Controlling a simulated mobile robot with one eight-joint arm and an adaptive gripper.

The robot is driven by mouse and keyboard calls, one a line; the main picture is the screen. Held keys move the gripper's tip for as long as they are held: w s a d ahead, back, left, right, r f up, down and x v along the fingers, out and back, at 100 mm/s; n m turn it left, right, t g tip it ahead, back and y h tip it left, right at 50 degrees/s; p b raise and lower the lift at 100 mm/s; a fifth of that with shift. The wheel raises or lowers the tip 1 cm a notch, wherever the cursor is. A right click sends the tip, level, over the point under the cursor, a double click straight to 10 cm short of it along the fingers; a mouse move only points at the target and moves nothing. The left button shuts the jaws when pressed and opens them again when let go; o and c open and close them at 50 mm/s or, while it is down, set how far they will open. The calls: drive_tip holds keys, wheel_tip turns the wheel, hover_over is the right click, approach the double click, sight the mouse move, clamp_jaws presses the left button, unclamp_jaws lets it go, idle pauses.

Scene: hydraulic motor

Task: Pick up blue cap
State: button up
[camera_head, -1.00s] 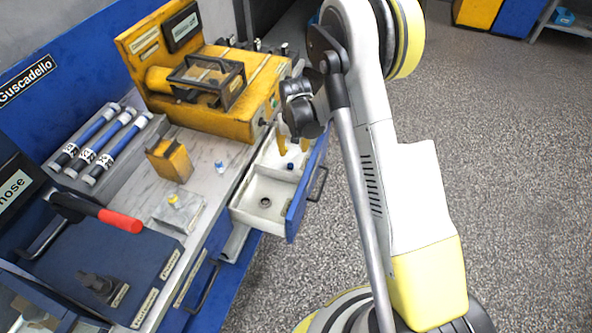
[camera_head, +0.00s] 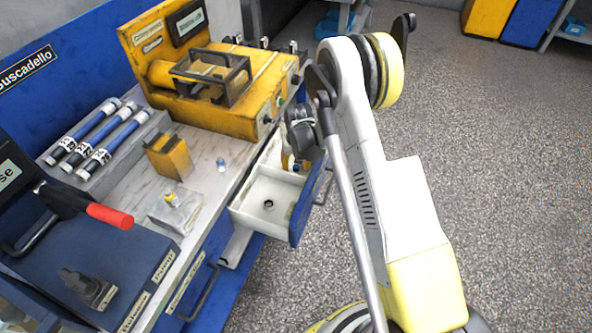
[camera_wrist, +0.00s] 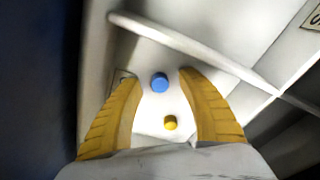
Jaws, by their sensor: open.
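The blue cap (camera_wrist: 159,82) lies on the white floor of a drawer compartment in the wrist view, between and slightly beyond the tips of my yellow fingers. My gripper (camera_wrist: 158,75) is open and empty, one finger on each side of the cap, above the drawer floor. In the head view my gripper (camera_head: 287,160) is at the rear part of the open drawer (camera_head: 303,211), mostly hidden by my wrist. A yellow cap (camera_wrist: 170,122) lies nearer, also between the fingers.
Drawer walls and a divider (camera_wrist: 205,58) stand close to the fingers. The front drawer compartment holds a small dark round part (camera_head: 268,204). The floor at right is clear.

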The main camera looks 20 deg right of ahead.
drive_tip(key=c, duration=0.8)
drive_tip(key=shift+r, duration=0.1)
drive_tip(key=shift+c, duration=0.2)
